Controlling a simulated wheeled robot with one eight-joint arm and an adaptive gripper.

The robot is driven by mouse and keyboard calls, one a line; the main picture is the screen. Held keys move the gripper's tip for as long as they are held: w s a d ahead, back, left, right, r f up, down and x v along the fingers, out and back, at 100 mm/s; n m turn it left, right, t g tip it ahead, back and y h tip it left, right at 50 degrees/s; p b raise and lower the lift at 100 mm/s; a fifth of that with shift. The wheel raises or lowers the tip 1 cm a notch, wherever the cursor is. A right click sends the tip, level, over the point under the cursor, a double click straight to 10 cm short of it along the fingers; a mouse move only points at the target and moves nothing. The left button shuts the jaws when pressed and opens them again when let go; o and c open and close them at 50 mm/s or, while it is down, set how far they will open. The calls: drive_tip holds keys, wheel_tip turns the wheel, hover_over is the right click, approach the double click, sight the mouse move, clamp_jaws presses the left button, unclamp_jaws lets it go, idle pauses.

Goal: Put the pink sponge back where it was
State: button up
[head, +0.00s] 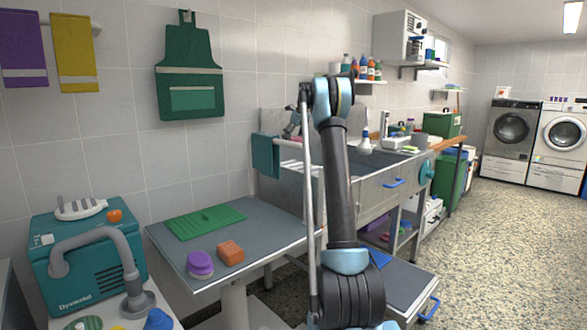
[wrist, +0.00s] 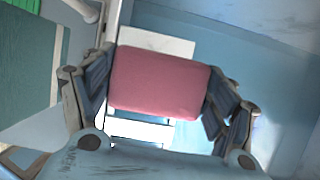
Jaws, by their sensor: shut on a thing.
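The pink sponge (wrist: 160,82) is a rounded block in the middle of the wrist view. My gripper (wrist: 158,85) is shut on it, with one dark finger against each short side. Below the sponge are a white flat piece (wrist: 150,40), partly covered by it, and a blue-grey surface (wrist: 270,65) that looks like the inside of the steel tub.
A teal towel (head: 265,156) hangs at the tub's left end and shows left in the wrist view (wrist: 28,75). The grey table (head: 275,228) holds a green mat (head: 205,221), a purple sponge (head: 200,264) and an orange sponge (head: 231,251). Open floor (head: 500,240) lies at right.

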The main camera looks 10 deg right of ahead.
drive_tip(key=f, duration=0.5)
drive_tip(key=shift+a+f, duration=0.1)
drive_tip(key=shift+a, duration=0.15)
drive_tip(key=shift+f, duration=2.45)
drive_tip(key=o, duration=1.2)
drive_tip(key=v, duration=1.2)
drive_tip(key=shift+r, duration=0.1)
